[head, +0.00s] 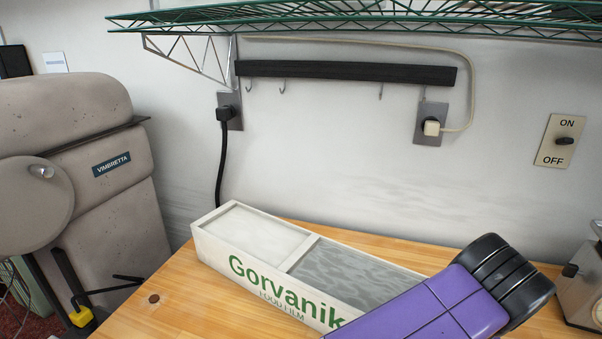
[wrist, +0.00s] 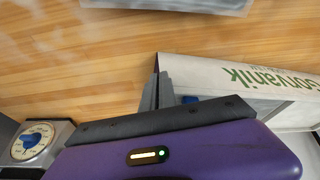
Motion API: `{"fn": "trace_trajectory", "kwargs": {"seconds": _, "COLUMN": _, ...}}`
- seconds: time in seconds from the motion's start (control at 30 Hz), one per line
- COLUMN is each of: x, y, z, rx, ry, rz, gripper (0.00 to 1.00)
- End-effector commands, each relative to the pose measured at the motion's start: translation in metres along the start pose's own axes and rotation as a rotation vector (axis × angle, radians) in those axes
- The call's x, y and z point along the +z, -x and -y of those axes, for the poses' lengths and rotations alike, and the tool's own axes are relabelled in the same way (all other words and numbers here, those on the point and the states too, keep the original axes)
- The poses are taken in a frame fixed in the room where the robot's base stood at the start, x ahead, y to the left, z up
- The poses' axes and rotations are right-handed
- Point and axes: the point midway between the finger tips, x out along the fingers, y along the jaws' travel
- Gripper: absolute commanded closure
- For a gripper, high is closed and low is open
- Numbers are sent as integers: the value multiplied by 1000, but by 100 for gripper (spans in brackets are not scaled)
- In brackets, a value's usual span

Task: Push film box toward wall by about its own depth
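The film box (head: 215,250) is a long, pale carton with green "Gorvanik" lettering and a partly grey patterned top. It lies on the wooden counter at an angle to the wall, with a strip of bare wood behind it. My purple arm hides its right end in the head view. In the wrist view the box (wrist: 220,73) lies to the right, its lettering upside down. My gripper (wrist: 160,92) has its grey fingers close together, with nothing seen between them. They overlap the box's end corner in the picture; I cannot tell if they touch it.
The wall (head: 350,170) carries outlets, a black hook rail (head: 345,72) and a switch plate (head: 560,140). A wire shelf (head: 370,18) hangs above. A pale object (wrist: 170,5) shows at the wrist view's top edge.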

Motion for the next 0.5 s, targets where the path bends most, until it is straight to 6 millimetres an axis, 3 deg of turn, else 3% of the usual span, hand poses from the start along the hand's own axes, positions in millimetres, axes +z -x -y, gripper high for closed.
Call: {"fn": "trace_trajectory", "kwargs": {"seconds": 0.5, "x": -33, "y": -9, "z": 1, "rx": -3, "ry": 3, "rz": -3, "gripper": 100}}
